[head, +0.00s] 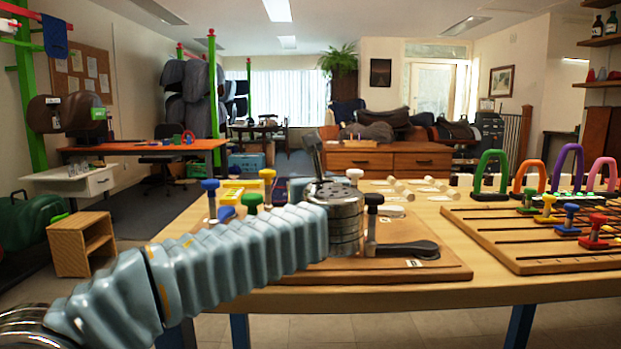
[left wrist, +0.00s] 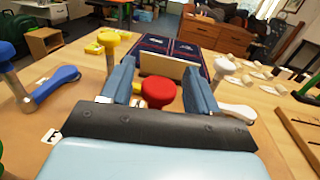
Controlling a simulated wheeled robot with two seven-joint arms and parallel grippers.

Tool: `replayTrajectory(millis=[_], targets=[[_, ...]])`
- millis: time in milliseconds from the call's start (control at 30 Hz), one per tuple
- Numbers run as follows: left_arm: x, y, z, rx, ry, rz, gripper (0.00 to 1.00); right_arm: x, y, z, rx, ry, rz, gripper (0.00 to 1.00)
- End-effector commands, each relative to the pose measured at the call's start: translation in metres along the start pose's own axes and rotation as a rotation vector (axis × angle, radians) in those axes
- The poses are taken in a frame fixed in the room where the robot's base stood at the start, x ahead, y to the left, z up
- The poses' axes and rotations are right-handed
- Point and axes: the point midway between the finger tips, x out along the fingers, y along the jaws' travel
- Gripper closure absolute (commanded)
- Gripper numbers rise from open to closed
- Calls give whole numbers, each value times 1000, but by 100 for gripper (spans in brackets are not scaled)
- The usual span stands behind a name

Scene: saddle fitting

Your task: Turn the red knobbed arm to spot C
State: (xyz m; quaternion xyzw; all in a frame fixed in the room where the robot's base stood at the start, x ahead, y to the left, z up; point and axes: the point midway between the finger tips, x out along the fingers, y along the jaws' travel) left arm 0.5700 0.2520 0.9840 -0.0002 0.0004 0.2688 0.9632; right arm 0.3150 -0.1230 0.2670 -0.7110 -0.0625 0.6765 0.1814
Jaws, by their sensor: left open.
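A red knob (left wrist: 158,93) shows between the two spread fingers of my left gripper (left wrist: 162,70) in the left wrist view. The fingers stand on either side of it, with a visible gap at each side. The arm under the red knob and spot C are hidden by the gripper or cannot be made out. In the head view my left gripper (head: 315,150) is over the wooden board (head: 440,270), and I cannot see the red knob there. My right gripper is in neither view.
Blue (left wrist: 55,82) and white (left wrist: 238,112) knobbed arms flank the gripper, with a yellow knob (left wrist: 108,38) behind. A black knobbed arm (head: 410,249) lies at right. A dark blue box (left wrist: 183,52) stands beyond. A board with coloured sliders (head: 520,235) fills the table's right.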

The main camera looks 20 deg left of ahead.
Motion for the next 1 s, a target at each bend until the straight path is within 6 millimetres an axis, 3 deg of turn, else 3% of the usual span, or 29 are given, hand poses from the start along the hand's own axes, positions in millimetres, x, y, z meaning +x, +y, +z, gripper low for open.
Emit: replayTrajectory(millis=[167, 433, 833, 1000], targets=[[14, 0, 0, 0, 0, -1, 40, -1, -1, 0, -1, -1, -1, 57], [15, 0, 0, 0, -1, -1, 40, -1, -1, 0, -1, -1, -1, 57], [15, 0, 0, 0, -1, -1, 100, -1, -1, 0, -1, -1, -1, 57], [15, 1, 1, 0, -2, -2, 100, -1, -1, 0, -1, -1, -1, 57]])
